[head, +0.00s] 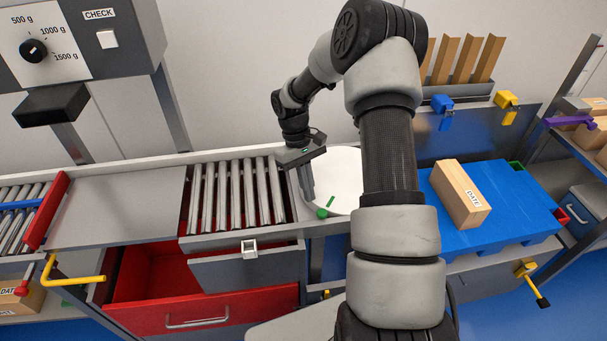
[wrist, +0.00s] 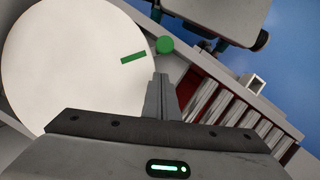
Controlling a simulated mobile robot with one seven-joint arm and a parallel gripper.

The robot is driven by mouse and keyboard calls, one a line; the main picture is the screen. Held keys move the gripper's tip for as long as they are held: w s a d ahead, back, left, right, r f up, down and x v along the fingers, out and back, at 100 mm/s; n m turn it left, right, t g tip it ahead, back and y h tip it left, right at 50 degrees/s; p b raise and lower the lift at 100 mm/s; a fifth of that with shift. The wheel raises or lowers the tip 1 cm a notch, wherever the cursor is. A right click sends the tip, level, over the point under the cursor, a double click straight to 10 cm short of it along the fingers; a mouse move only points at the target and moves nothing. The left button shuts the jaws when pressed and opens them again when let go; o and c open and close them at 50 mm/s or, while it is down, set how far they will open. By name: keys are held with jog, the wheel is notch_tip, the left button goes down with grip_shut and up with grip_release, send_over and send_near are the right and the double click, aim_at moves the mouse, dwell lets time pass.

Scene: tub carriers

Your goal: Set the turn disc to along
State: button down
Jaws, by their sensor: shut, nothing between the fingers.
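The turn disc (head: 345,180) is a round white plate set in the bench top, partly hidden behind my arm in the head view. It also fills the left of the wrist view (wrist: 65,65). A green stripe (wrist: 133,57) on the disc lies near its edge, and a round green knob (wrist: 165,45) sits close by at the rim. In the head view the knob (head: 321,213) is at the disc's near left edge. My gripper (head: 308,196) is shut and empty, pointing down at the disc's left edge, near the knob. Whether it touches the disc cannot be told.
A roller section (head: 237,193) lies left of the disc, with an open red drawer (head: 165,290) below. A blue pallet (head: 500,225) bearing a cardboard box (head: 459,194) is at right. A yellow handle (head: 75,278) sticks out at the left front.

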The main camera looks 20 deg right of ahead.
jog(key=shift+s+d, duration=0.2)
jog(key=shift+s, duration=0.5)
jog(key=shift+s+d, duration=0.15)
jog(key=shift+s, duration=0.5)
jog(key=shift+s+d+n, duration=0.25)
jog(key=shift+s+n, duration=0.05)
jog(key=shift+s, duration=0.1)
jog(key=s+d+n+h, duration=0.1)
jog(key=s+d+n, duration=0.1)
jog(key=s+d+n+t+p, duration=0.1)
jog(key=s+d+n, duration=0.1)
jog(key=n, duration=0.1)
jog(key=shift+s+d+h, duration=0.25)
jog(key=shift+s+h, duration=0.1)
jog(key=shift+h, duration=0.05)
jog(key=shift+s+d+n+t, duration=0.15)
jog(key=shift+s+d+n, duration=0.15)
jog(key=shift+d+n, duration=0.25)
jog(key=shift+s+d+n+t, duration=0.15)
jog(key=shift+s+d+n, duration=0.15)
jog(key=shift+d+n, duration=0.25)
jog(key=shift+d, duration=0.1)
